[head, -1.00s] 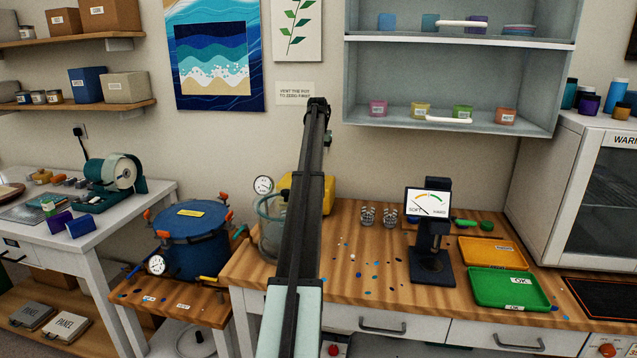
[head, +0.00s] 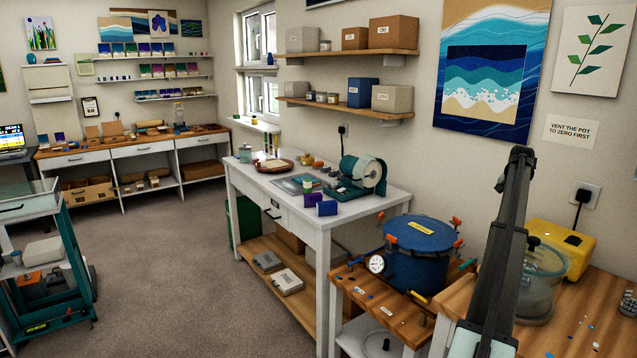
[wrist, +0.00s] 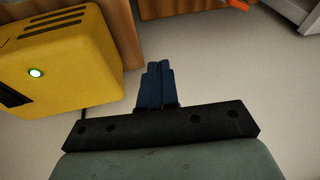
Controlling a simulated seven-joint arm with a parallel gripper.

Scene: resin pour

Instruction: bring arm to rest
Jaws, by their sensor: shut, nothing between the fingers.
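My gripper (wrist: 158,72) shows in the wrist view with its two dark blue fingers together and nothing between them. A yellow box (wrist: 62,62) with a lit green button is to the left of the fingers, apart from them. In the head view my raised dark arm stands at the right, and my gripper's fingers cannot be made out there. The yellow box (head: 562,245) shows there just right of my arm, behind a clear round chamber (head: 540,290) on the wooden bench.
A blue pressure pot (head: 418,258) with a gauge stands on a low wooden stand left of my arm. A white table (head: 262,188) holds a teal machine (head: 357,180). Shelves (head: 345,52) with boxes hang above. The floor (head: 190,270) at left is open, beside a teal cart (head: 45,262).

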